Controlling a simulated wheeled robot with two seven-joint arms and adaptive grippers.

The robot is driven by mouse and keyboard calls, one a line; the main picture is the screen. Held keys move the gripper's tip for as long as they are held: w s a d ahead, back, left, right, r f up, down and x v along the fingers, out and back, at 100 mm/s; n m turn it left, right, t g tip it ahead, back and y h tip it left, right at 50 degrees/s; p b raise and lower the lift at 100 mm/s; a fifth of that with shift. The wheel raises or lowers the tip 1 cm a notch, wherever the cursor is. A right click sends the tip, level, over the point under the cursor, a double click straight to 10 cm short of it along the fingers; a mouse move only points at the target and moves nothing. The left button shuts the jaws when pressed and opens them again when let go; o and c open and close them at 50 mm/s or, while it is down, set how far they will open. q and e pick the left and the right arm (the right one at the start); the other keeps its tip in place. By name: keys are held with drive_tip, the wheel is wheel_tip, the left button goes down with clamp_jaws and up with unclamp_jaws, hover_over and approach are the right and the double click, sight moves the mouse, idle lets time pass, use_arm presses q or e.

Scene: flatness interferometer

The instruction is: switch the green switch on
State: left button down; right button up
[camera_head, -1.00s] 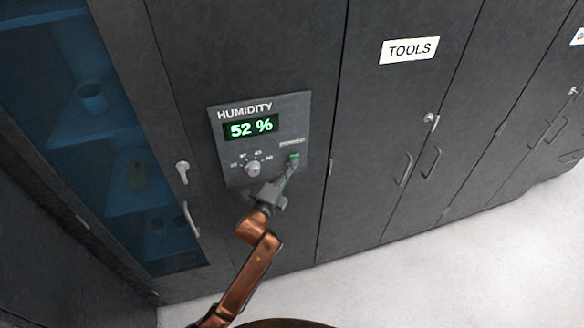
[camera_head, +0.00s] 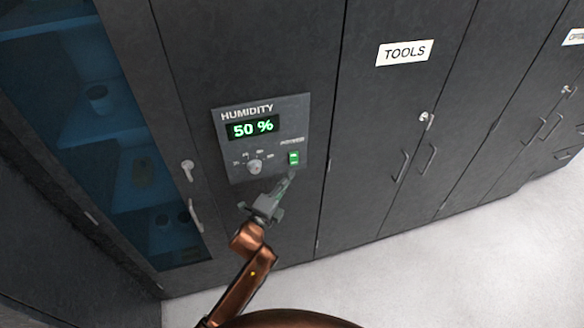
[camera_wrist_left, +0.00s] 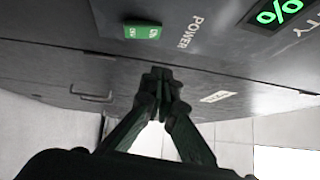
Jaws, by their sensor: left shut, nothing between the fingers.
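The green switch (camera_head: 293,158) is a small lit rocker at the lower right of the grey humidity panel (camera_head: 240,176), under the POWER label. It also shows in the left wrist view (camera_wrist_left: 142,31), at the upper left. The panel's display (camera_head: 253,127) is lit and reads 50 %. My left gripper (camera_head: 290,175) is shut and empty, with its fingertips just below the switch in the head view. In the left wrist view the closed fingertips (camera_wrist_left: 160,76) are apart from the switch. My right gripper is not in view.
A round knob (camera_head: 254,167) sits left of the switch on the panel. A glass-door cabinet (camera_head: 125,150) with a handle (camera_head: 194,215) stands at the left. The TOOLS cabinet (camera_head: 385,120) stands at the right. The light floor (camera_head: 430,270) is clear.

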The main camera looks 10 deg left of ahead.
use_arm(q)
drive_tip(key=shift+r+v, duration=0.15)
drive_tip(key=shift+v, duration=0.7)
drive_tip(key=shift+r+v, duration=0.15)
drive_tip(key=shift+v, duration=0.7)
drive_tip(key=shift+r+v, duration=0.2)
drive_tip(key=shift+v, duration=0.7)
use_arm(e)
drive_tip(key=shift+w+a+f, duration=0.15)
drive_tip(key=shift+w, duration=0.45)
use_arm(q)
drive_tip(key=shift+a, duration=0.1)
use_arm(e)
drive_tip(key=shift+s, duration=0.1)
